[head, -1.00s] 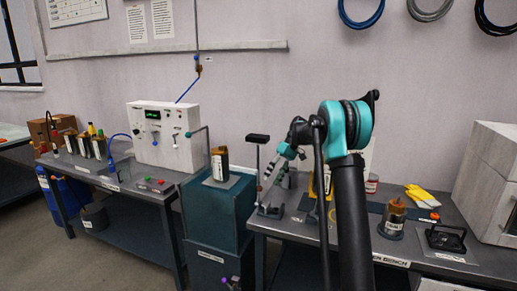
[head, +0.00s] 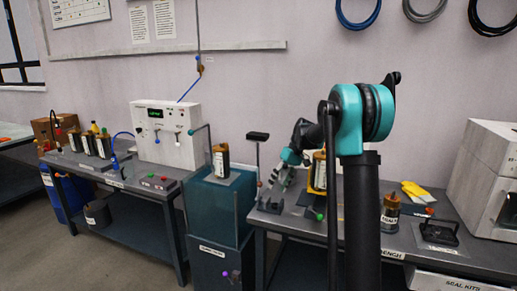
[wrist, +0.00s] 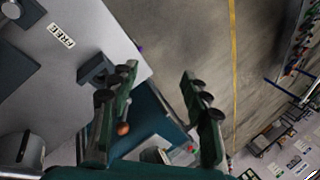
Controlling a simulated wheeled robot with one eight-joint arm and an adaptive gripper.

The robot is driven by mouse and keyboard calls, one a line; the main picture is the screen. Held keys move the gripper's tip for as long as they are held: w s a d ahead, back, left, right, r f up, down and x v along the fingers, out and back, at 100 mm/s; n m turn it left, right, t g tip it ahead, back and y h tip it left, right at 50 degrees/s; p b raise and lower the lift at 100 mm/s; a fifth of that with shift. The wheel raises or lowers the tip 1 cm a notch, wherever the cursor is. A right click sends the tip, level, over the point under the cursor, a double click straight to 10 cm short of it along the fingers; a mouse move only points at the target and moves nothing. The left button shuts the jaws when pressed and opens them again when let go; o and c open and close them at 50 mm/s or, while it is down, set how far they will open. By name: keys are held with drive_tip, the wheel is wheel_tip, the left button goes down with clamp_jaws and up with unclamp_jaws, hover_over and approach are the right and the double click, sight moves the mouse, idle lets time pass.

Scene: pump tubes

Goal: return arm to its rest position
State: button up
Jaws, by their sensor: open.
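My arm, with its teal joint housing, rises at the right of centre in the head view and bends over toward the left. My gripper (head: 276,180) hangs near the left end of the right-hand bench, pointing down beside a small dark stand (head: 271,205). In the wrist view my gripper (wrist: 159,72) has its two green fingers wide apart, with nothing held between them. The gap looks onto the grey floor and the edge of the teal cabinet (wrist: 143,110). My arm hides part of the bench behind it.
The right-hand bench (head: 410,240) holds an amber-topped canister (head: 390,214), yellow gloves (head: 416,191) and a large white box (head: 480,185). The teal cabinet (head: 215,205) bears a jar (head: 220,160). A white test unit (head: 166,135) stands on the left bench. Open floor lies at the front left.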

drive_tip(key=s+d+f+m+t+h, duration=0.1)
drive_tip(key=s+d+f+t, duration=0.1)
drive_tip(key=s, duration=0.9)
drive_tip(key=s+d+f+m+t+h, duration=0.2)
drive_tip(key=s+d+f, duration=0.3)
drive_tip(key=s, duration=0.6)
drive_tip(key=s+d+f+m+t+h, duration=0.2)
drive_tip(key=s+d+f, duration=0.2)
drive_tip(key=s, duration=0.7)
drive_tip(key=shift+s+f, duration=0.25)
drive_tip(key=shift+f, duration=0.6)
